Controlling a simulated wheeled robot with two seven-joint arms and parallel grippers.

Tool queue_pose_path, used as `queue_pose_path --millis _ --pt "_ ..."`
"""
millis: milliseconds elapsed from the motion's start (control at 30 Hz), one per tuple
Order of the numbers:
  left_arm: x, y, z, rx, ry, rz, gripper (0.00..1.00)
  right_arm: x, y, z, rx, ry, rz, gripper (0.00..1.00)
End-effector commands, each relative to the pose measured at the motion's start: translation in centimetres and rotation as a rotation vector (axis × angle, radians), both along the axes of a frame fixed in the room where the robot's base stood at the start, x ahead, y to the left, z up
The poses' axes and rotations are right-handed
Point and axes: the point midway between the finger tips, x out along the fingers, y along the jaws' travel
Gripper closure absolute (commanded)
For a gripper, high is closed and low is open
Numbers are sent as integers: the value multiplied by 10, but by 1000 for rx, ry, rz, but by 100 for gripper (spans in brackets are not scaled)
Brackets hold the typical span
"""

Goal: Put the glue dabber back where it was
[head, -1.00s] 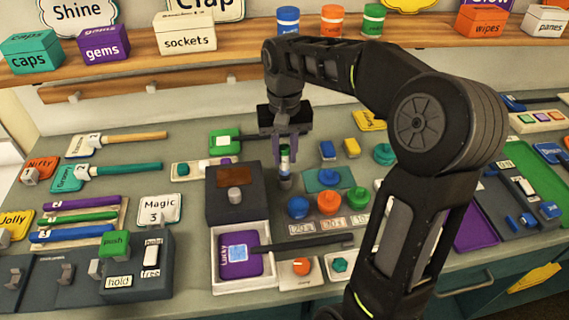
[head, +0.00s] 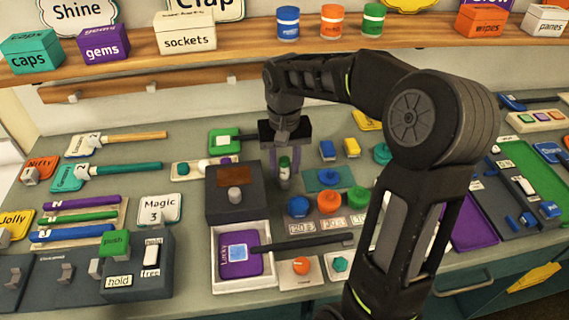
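The glue dabber (head: 284,164) appears to be the small upright piece with a green top and a pale band, standing on the counter behind the blue knob; its label is too small to read. It stands in or on a small grey base (head: 284,182), and I cannot tell which. My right gripper (head: 285,163) points down over it, with one finger on each side. The fingers look spread, with a gap beside the dabber. My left gripper is out of view.
A dark box (head: 222,208) with an open white drawer (head: 262,274) is close on the left. Blue (head: 298,207), orange (head: 330,203) and green (head: 357,198) knobs stand in front. The shelf (head: 240,62) runs behind.

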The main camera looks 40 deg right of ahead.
Motion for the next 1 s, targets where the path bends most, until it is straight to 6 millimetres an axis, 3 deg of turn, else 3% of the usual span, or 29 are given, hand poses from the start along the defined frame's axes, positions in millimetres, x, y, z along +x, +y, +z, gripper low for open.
queue_pose_path --millis 467,800,1000 --pt "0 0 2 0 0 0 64 1 0 8 -1 -3 0 55" --pt "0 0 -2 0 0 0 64 1 0 60 -1 -4 1 55" --pt "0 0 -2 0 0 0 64 0 0 77 0 0 0 55"
